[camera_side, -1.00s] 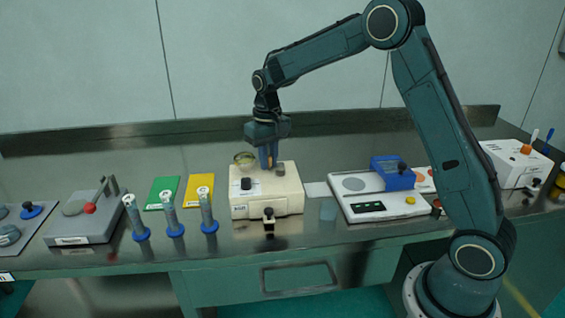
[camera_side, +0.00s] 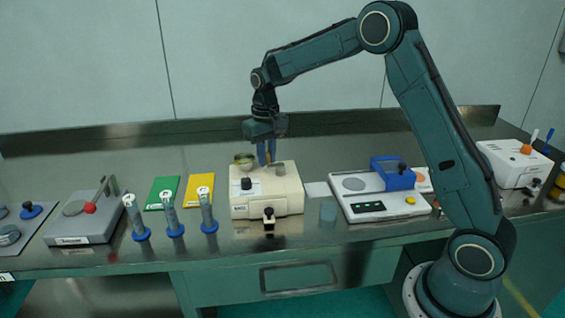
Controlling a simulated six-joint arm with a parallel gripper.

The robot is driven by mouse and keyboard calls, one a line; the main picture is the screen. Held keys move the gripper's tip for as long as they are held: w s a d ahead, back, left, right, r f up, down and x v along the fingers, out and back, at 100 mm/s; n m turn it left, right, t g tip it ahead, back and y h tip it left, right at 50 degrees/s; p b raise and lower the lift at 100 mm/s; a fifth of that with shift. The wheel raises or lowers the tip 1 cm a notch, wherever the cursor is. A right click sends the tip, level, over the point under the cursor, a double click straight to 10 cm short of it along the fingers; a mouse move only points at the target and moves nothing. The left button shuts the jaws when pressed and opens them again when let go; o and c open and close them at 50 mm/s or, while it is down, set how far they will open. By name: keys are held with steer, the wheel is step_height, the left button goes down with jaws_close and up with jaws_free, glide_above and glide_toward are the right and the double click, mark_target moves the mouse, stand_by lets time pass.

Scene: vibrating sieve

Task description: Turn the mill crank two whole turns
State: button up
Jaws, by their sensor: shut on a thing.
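The mill is a cream box (camera_side: 282,196) on the steel bench, in the middle of the side view. A small bowl-like hopper (camera_side: 243,160) is at its back left, and a black knob (camera_side: 246,183) sits on its front left. My gripper (camera_side: 267,163) points straight down over the back of the mill's top, just right of the hopper. A small grey metal piece (camera_side: 281,169) shows just right of the fingertips.
Left of the mill stand several tubes on blue bases (camera_side: 174,222), and green (camera_side: 162,193) and yellow (camera_side: 200,189) cards. A white device with a blue frame (camera_side: 393,179) is at right. A black-topped clamp (camera_side: 269,217) is at the mill's front.

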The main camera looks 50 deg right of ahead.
steer(key=shift+d+f, duration=0.15)
steer(key=shift+f, duration=0.05)
steer(key=shift+w+d, duration=0.25)
steer(key=shift+d, duration=0.55)
steer(key=shift+s+d, duration=0.1)
steer(key=shift+s+d+r, duration=0.1)
steer(key=shift+d, duration=0.65)
steer(key=shift+r, duration=0.15)
steer(key=shift+d, duration=0.1)
steer(key=shift+s+d+r, duration=0.15)
steer(key=shift+s+d, duration=0.1)
steer(key=shift+d, duration=0.45)
